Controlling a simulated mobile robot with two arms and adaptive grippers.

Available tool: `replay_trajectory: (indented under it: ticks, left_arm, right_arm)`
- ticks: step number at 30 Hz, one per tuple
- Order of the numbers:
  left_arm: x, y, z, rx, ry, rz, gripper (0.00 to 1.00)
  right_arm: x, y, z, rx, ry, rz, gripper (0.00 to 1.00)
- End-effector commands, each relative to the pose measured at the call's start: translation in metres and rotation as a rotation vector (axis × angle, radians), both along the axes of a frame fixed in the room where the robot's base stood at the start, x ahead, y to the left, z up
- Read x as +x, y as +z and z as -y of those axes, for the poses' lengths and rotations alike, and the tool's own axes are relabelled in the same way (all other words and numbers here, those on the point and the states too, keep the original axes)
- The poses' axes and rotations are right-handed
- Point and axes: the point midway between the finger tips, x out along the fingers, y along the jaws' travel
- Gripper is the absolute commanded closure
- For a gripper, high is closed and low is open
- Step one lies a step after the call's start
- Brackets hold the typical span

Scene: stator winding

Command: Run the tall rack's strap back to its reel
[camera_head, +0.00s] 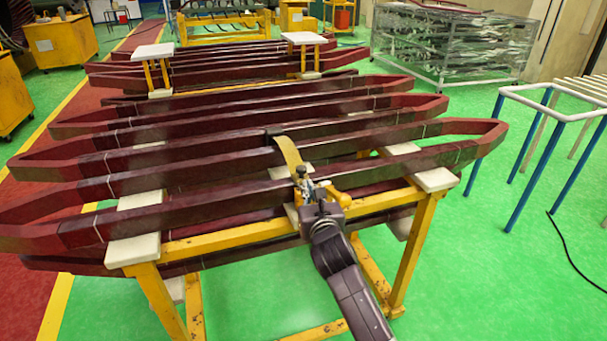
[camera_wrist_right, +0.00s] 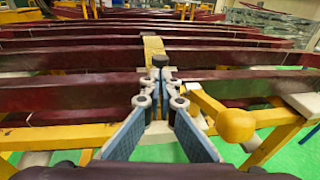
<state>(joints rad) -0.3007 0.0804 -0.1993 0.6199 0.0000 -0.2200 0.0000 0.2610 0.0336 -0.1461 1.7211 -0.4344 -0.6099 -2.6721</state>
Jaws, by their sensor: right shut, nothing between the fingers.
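The yellow rack (camera_head: 230,242) in front carries long maroon coils on white pads. A tan-yellow strap (camera_head: 289,155) lies over the coils near the middle of the rack; it also shows in the right wrist view (camera_wrist_right: 153,46). A small dark piece (camera_wrist_right: 160,60) sits at the strap's near end, just beyond my fingertips. My right gripper (camera_head: 301,174) is shut and empty over the front coil, close to the strap; its blue-grey fingers meet in the wrist view (camera_wrist_right: 161,80). A yellow rounded knob (camera_wrist_right: 235,126) is right of the fingers. I cannot make out a reel. My left gripper is not in view.
Behind, another rack with white-topped posts (camera_head: 154,52) holds more coils. A clear-sided crate (camera_head: 455,42) stands at the back right. A blue-legged white frame (camera_head: 538,145) stands at right, with a black cable on the floor. Green floor between is clear.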

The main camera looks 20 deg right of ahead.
Motion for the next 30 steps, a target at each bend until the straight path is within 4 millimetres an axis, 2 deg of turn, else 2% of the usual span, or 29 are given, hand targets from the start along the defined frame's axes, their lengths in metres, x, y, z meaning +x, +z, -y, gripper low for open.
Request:
replay_trajectory:
  ticks: [6, 12, 18, 30]
  left_arm:
    - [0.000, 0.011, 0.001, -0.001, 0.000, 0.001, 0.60]
    - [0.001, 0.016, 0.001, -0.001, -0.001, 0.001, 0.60]
    - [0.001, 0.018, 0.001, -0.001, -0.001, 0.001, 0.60]
    - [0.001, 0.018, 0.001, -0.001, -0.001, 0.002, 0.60]
  right_arm:
    - [0.036, -0.003, 0.003, 0.005, 0.000, -0.001, 1.00]
    - [0.057, -0.007, 0.007, 0.002, 0.001, -0.002, 1.00]
    - [0.067, -0.010, 0.008, 0.001, 0.002, -0.001, 1.00]
    - [0.068, -0.010, 0.008, 0.001, 0.001, 0.000, 1.00]
